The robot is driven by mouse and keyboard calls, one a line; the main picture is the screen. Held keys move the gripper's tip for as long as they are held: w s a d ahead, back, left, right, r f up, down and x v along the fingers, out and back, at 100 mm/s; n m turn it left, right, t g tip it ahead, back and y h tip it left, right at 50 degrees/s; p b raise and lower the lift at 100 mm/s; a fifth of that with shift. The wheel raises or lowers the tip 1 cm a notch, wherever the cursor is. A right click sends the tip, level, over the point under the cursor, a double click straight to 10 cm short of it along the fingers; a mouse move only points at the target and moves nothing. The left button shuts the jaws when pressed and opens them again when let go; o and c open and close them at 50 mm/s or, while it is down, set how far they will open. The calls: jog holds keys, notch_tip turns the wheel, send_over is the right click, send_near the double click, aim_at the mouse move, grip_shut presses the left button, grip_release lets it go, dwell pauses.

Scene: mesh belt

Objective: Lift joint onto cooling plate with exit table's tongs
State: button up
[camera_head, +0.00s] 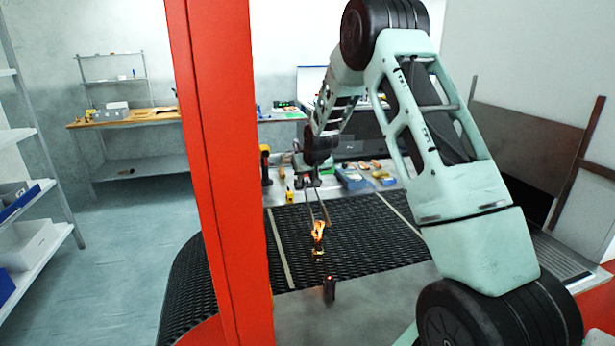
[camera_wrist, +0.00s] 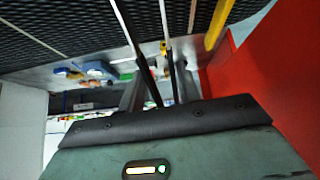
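My gripper (camera_head: 308,178) is at the centre of the head view, pointing down over the belt. It is shut on the tongs (camera_head: 316,204), whose two thin legs reach down. In the wrist view the tongs (camera_wrist: 139,58) spread away from my gripper (camera_wrist: 160,92). A glowing orange joint (camera_head: 318,231) is at the tips of the tongs in the head view. I cannot tell whether the tips grip it or whether it touches the belt. It is outside the wrist view. A grey plate surface (camera_head: 375,300) lies in front of the belt; I cannot tell whether it is the cooling plate.
The black mesh belt (camera_head: 365,245) curves around at left. A red post (camera_head: 218,150) stands close left of my arm. A small dark upright object (camera_head: 329,289) is at the plate's edge. Behind the belt, a table holds a blue box (camera_head: 352,178) and small items.

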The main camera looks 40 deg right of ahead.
notch_tip(320, 180, down, 10)
jog(key=b, duration=0.5)
jog(key=shift+r+b, duration=0.15)
jog(key=shift+b, duration=0.15)
jog(key=shift+c, duration=0.4)
grip_shut()
notch_tip(320, 180, up, 12)
jog(key=p, duration=0.6)
jog(key=shift+r, duration=0.1)
